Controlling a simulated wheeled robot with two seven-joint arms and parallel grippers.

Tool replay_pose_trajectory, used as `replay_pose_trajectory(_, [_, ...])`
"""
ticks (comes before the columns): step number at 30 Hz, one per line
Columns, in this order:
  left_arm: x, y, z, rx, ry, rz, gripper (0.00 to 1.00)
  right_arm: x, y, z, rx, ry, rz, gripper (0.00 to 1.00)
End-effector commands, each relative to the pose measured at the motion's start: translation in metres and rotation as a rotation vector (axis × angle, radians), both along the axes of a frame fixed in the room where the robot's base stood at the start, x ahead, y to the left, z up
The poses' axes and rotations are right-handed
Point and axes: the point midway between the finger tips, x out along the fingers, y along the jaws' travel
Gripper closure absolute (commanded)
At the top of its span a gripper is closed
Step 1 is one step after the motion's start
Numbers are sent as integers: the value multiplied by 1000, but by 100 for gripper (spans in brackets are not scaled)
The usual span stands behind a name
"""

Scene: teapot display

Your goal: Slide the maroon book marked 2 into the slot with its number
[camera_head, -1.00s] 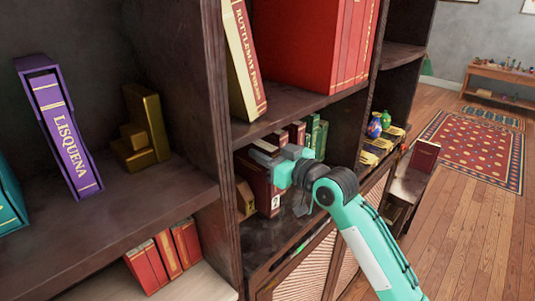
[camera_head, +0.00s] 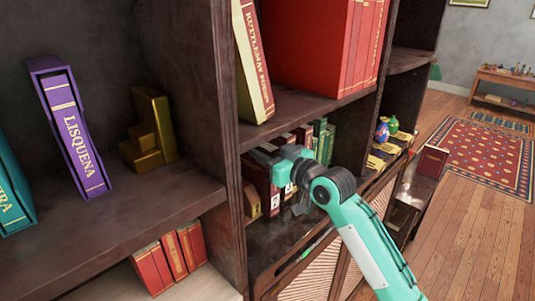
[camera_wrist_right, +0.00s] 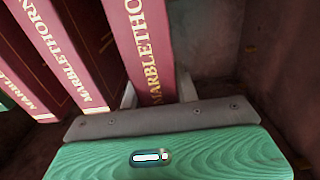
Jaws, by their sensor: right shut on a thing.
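The maroon book marked 2 (camera_head: 263,184) stands upright in the lower shelf compartment in the head view, partly hidden by my right gripper (camera_head: 283,163). My right gripper is shut on it. In the right wrist view the held book (camera_wrist_right: 145,45) shows its gold-lettered spine between the gripper's fingers. Two more maroon books (camera_wrist_right: 68,55) with the same lettering stand to its left there. In the head view, other maroon books (camera_head: 301,134) show behind the gripper. The exact slot and its number are hidden. My left gripper is not in view.
A small wooden block (camera_head: 251,200) stands left of the held book. Green books (camera_head: 325,138) stand on the far side of the row. The upper shelf (camera_head: 290,103) is just above my gripper, and a dark upright (camera_head: 226,120) borders the compartment on the left.

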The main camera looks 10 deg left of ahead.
Motion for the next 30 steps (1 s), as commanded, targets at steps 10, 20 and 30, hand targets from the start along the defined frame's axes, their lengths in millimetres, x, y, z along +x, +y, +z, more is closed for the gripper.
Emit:
replay_pose_trajectory(10, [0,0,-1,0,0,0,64,5,7,2,3,-3,1,100])
replay_pose_trajectory(20, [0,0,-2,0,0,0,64,9,13,2,3,-3,0,100])
replay_pose_trajectory(30, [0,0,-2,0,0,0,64,10,14,1,1,-2,0,44])
